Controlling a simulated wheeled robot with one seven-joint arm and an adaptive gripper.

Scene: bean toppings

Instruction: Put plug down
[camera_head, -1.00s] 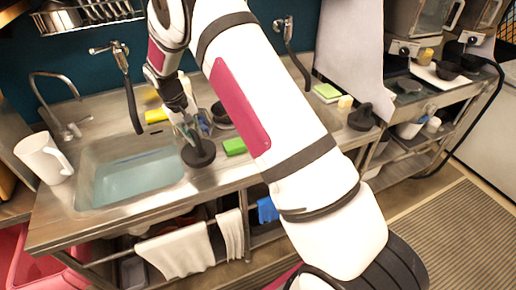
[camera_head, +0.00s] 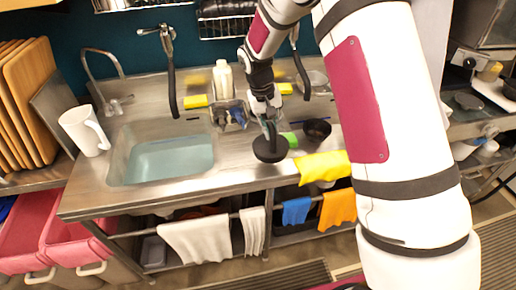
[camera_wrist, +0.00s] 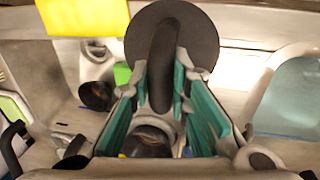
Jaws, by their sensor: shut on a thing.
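The plug is a black round disc with an upright grip (camera_head: 270,149). In the head view it is over the steel counter, right of the sink and near the front edge; I cannot tell whether it touches the counter. My gripper (camera_head: 269,127) points down and is shut on the plug's grip. In the wrist view the plug (camera_wrist: 197,35) lies at the far end of my gripper (camera_wrist: 163,80), its grip between the green-padded fingers. The sink (camera_head: 117,160) holds bluish water; it shows at the right of the wrist view (camera_wrist: 262,100).
A green sponge (camera_head: 290,139) lies just behind the plug, with a dark bowl (camera_head: 317,130) to its right. A yellow cloth (camera_head: 325,167) hangs over the front edge. A white jug (camera_head: 84,131) stands left of the sink. A bottle (camera_head: 223,80) stands at the back.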

